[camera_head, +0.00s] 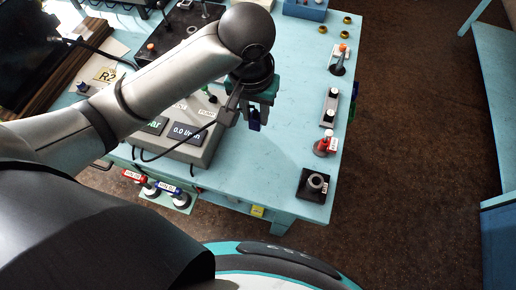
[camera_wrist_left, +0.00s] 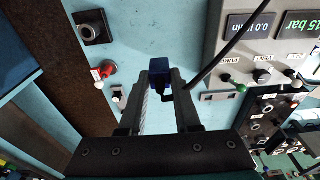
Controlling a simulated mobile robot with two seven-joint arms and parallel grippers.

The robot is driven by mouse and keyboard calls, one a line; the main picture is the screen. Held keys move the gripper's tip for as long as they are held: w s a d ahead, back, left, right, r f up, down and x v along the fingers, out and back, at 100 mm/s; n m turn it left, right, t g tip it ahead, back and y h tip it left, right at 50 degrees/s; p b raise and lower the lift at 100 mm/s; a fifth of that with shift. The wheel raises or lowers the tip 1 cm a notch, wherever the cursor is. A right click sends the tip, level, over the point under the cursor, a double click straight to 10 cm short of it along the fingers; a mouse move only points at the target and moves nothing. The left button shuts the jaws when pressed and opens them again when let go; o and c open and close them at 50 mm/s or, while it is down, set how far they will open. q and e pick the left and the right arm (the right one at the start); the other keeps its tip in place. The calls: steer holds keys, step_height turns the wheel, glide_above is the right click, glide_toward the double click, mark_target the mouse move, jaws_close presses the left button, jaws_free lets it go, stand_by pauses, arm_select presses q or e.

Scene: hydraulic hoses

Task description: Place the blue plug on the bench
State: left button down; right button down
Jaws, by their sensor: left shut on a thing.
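The blue plug (camera_head: 254,121) hangs upright below my left gripper (camera_head: 257,106) in the head view, over the light-blue bench (camera_head: 272,172). In the left wrist view the blue plug (camera_wrist_left: 160,67) sits between the tips of the two fingers of my left gripper (camera_wrist_left: 162,84), which is shut on it. A black part shows just below its blue end there. The plug looks to be above the bench top, but the gap is hard to judge. My right gripper is not in view.
A grey control box (camera_head: 192,138) with displays stands just left of the plug.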

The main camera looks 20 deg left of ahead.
arm_select(q)
steer(key=shift+s+f+b, duration=0.1)
steer(key=shift+f+b, duration=1.4)
steer(key=shift+f, duration=8.3)
steer(key=c, duration=0.6)
jaws_free()
steer(key=shift+f, duration=0.1)
steer(key=r, duration=0.4)
steer(key=s+r+p, duration=0.1)
steer(key=r, duration=0.3)
steer(key=r+p, duration=0.1)
steer(key=r, duration=0.3)
steer(key=shift+s+r, duration=0.1)
steer(key=shift+s, duration=0.1)
